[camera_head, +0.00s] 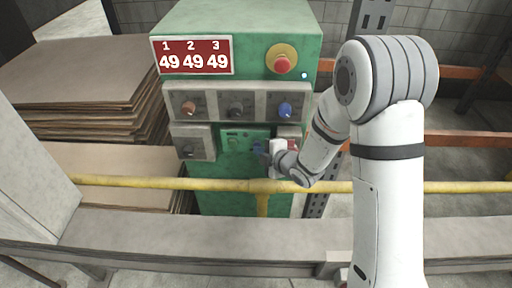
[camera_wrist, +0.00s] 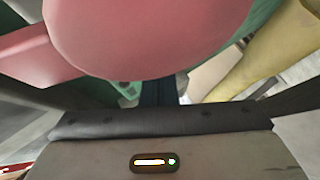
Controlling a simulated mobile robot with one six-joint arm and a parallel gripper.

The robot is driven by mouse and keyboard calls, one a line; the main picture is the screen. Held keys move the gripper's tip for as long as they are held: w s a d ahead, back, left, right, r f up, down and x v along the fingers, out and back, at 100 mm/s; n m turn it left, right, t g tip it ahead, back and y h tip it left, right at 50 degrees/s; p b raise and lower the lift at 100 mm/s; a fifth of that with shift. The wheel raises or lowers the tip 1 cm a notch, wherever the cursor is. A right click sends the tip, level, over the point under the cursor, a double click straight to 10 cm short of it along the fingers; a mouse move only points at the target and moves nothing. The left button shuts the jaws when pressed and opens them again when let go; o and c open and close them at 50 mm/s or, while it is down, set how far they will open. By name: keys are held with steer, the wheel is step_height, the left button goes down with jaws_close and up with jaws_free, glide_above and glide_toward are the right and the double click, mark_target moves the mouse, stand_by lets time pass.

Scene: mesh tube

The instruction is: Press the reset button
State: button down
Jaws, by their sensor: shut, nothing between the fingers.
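A green control cabinet (camera_head: 190,18) stands ahead in the head view. No legible label shows which control is the reset button. Its green lower panel (camera_head: 231,133) carries small controls, partly hidden by my gripper. My gripper (camera_head: 258,149) is shut and empty in front of the right part of that panel; I cannot tell whether it touches. A red mushroom button (camera_head: 281,64) on a yellow round base sits at the cabinet's upper right, above my gripper. In the wrist view a large, rounded pink-red shape (camera_wrist: 140,35) fills the top, very close; I cannot tell what it is.
A red display (camera_head: 192,57) reads 49 under 1, 2 and 3. Below it are a brown knob (camera_head: 189,108), a black knob (camera_head: 236,110) and a blue knob (camera_head: 285,109). A yellow rail (camera_head: 130,184) crosses before the cabinet. Stacked sheets (camera_head: 80,85) lie left.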

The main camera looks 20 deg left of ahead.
steer(key=s+d+b, duration=0.1)
steer(key=s+b, duration=0.2)
steer(key=s, duration=0.3)
steer(key=shift+d+b, duration=0.2)
steer(key=shift+b, duration=0.15)
stand_by(0.8)
